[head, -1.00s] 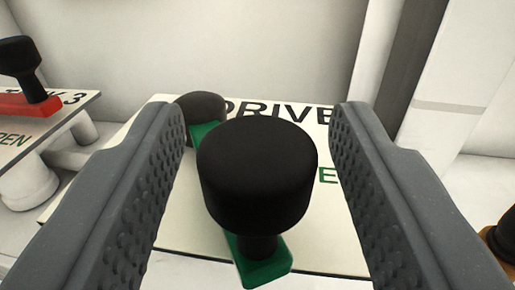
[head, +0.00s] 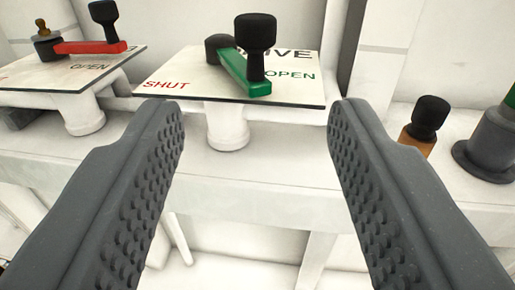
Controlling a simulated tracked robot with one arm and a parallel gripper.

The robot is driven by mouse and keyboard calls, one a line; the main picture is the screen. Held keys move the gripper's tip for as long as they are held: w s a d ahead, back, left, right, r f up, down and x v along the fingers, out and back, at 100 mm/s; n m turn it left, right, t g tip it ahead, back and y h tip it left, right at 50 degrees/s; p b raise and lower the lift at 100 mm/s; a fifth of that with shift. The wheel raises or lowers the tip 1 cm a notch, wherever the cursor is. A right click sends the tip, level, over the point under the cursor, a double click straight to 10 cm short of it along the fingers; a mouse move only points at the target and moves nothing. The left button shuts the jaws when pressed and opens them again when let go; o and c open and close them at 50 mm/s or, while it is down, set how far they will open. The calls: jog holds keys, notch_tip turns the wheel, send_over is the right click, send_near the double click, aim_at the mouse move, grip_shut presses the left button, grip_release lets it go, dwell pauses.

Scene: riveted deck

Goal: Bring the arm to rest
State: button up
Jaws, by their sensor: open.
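My gripper (head: 252,112) is open and empty, its two grey ridged fingers wide apart in the head view. Beyond the fingertips is a green lever (head: 243,72) with a black knob (head: 255,45). It sits on a white plate (head: 200,84) marked DRIVE, with SHUT in red at left and OPEN in green at right. The lever slants from the back pivot toward the front right, on the OPEN side. The fingers stand apart from the knob. Part of the word DRIVE is hidden behind the knob.
At left, a red lever (head: 88,47) with a black knob stands on another plate (head: 60,76) marked OPEN. At right are a black knob on an orange base (head: 427,120) and a grey round fitting (head: 487,145). A white ledge (head: 250,190) runs below; clear space lies under it.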

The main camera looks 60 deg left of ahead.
dwell(0.3)
jog(key=w+r+t+h+b, duration=0.2)
jog(key=w+r+t+h, duration=0.15)
jog(key=w+r, duration=0.5)
jog(key=a+r+m+t+h+b, duration=0.2)
jog(key=r+h, duration=0.2)
jog(key=r, duration=0.5)
jog(key=s+a+r+m+t+h+b, duration=0.1)
jog(key=r+m+t+h, duration=0.15)
jog(key=r, duration=0.65)
jog(key=a+r+m+t+h+b, duration=0.1)
jog(key=a+r+t+h+b, duration=0.2)
jog(key=r, duration=0.7)
jog(key=s+a+r+m+g+h+b, duration=0.1)
jog(key=s+a+r+m+h, duration=0.15)
jog(key=s, duration=0.35)
jog(key=s+a+r+m+g+h, duration=0.1)
jog(key=s+r+m+h, duration=0.2)
jog(key=s+h, duration=0.15)
jog(key=s+a+f+g+y+b, duration=0.1)
jog(key=s+a+f+y+b, duration=0.1)
jog(key=s+a, duration=0.4)
jog(key=s+a+f+g+y+b, duration=0.1)
jog(key=s+a, duration=0.5)
jog(key=s, duration=0.6)
notch_tip(320, 180, down, 3)
jog(key=shift+a+g+y+b, duration=0.4)
jog(key=shift+g+y, duration=0.4)
jog(key=shift+y, duration=0.2)
